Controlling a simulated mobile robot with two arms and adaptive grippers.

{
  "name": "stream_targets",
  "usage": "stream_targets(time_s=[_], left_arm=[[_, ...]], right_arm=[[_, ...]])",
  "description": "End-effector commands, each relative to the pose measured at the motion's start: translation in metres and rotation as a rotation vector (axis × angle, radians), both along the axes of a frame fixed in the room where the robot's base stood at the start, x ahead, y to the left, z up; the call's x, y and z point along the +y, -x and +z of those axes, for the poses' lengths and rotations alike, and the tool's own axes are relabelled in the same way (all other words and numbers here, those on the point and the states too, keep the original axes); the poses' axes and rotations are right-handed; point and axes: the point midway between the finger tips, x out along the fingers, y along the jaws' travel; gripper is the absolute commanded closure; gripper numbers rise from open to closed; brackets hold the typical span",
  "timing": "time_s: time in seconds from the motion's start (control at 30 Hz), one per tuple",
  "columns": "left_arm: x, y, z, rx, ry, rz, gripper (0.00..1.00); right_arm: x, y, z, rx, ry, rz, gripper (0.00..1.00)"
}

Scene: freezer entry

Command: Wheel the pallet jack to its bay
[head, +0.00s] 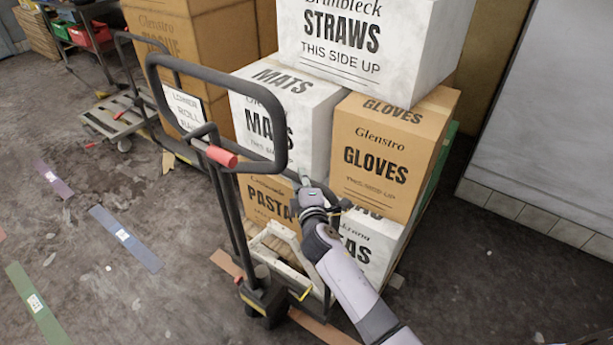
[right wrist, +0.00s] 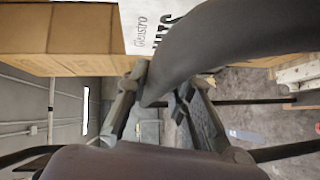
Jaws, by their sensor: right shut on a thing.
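The pallet jack (head: 241,245) stands at centre, with a tall dark handle loop (head: 216,77), a red grip (head: 222,156) and a low base (head: 264,301). Stacked boxes are right behind it. My right gripper (head: 304,180) is at the lower right side of the loop, in front of the boxes. In the right wrist view a thick dark curved bar (right wrist: 205,45) runs between the fingers of the right gripper (right wrist: 158,92), which is shut on it. The exact contact is partly hidden in the head view. My left gripper is not in view.
White and brown boxes, including a gloves box (head: 376,160), are stacked behind the jack. Another wheeled jack or cart (head: 120,118) stands at the back left. Blue (head: 124,238) and green (head: 36,305) floor strips lie on open floor at left. A grey wall (head: 560,110) bounds the right.

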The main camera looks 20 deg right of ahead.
Motion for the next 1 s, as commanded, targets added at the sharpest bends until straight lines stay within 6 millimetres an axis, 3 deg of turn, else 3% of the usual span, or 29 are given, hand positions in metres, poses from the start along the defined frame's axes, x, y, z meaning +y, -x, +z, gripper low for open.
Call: stream_targets(time_s=[0.33,0.67,0.87,1.0], left_arm=[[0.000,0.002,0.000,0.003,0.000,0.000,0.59],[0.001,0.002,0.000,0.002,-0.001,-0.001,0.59],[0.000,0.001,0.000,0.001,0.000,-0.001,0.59],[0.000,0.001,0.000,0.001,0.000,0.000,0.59]], right_arm=[[0.002,0.000,-0.002,0.003,-0.002,0.004,0.59],[-0.001,0.002,0.000,0.000,0.001,0.000,0.59],[0.003,0.029,0.002,0.001,-0.002,0.002,0.59],[0.008,0.061,0.006,0.004,-0.003,0.004,0.59]])
